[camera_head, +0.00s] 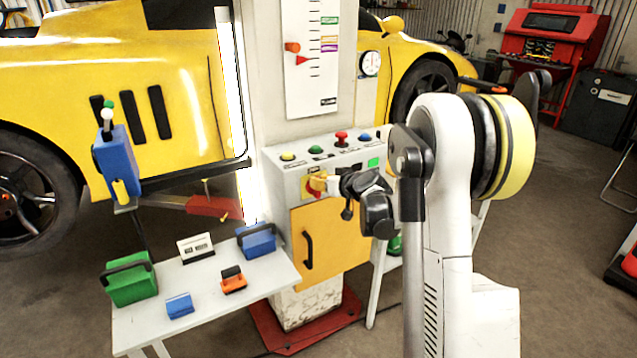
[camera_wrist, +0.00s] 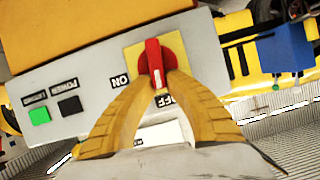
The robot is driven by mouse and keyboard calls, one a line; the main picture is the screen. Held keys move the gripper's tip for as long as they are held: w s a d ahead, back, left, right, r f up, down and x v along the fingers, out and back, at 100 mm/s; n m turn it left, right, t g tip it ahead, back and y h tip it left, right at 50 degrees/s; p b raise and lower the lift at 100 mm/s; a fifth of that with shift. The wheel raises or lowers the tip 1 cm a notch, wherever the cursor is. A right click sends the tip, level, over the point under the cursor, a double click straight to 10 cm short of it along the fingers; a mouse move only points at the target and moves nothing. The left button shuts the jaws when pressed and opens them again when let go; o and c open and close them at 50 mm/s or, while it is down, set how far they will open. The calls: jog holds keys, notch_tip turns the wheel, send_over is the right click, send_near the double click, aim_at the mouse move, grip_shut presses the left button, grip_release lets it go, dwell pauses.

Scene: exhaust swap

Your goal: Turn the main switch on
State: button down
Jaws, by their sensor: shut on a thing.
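The main switch is a red knob (camera_wrist: 153,58) on a yellow square plate (camera_wrist: 185,48) in the wrist view. Its long axis runs nearly up and down in that picture, with its lower end toward the OFF label (camera_wrist: 166,100). The ON label (camera_wrist: 120,81) is to its left. My gripper (camera_wrist: 161,80) has its yellow fingers on either side of the knob and is shut on it. In the head view, my gripper (camera_head: 320,182) is at the front of the grey control box (camera_head: 285,180), hiding much of the switch.
Colored buttons line the box top, including a red one (camera_head: 341,138). A green square (camera_head: 374,162) is on the box front. An orange door (camera_head: 335,245) is below. A small table (camera_head: 240,310) with cases stands left; a yellow car (camera_head: 70,80) is behind.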

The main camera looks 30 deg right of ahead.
jog(key=shift+w+d+f+m+t+y+b, duration=0.1)
jog(key=shift+d+f+m+t+y+b, duration=0.35)
jog(key=shift+m+y+b, duration=1.15)
jog(key=shift+s+d+f+m+t+y+b, duration=0.1)
jog(key=shift+d+f+m+t+y+b, duration=0.55)
jog(key=shift+m, duration=1.9)
jog(key=shift+w+d+f+m+t+y+b, duration=0.25)
jog(key=shift+m+y+b, duration=0.6)
jog(key=shift+m+b, duration=0.85)
jog(key=shift+s+a+m, duration=0.1)
jog(key=shift+s+m, duration=0.05)
jog(key=shift+m, duration=0.3)
jog(key=c, duration=1.4)
grip_release()
jog(key=shift+f, duration=0.1)
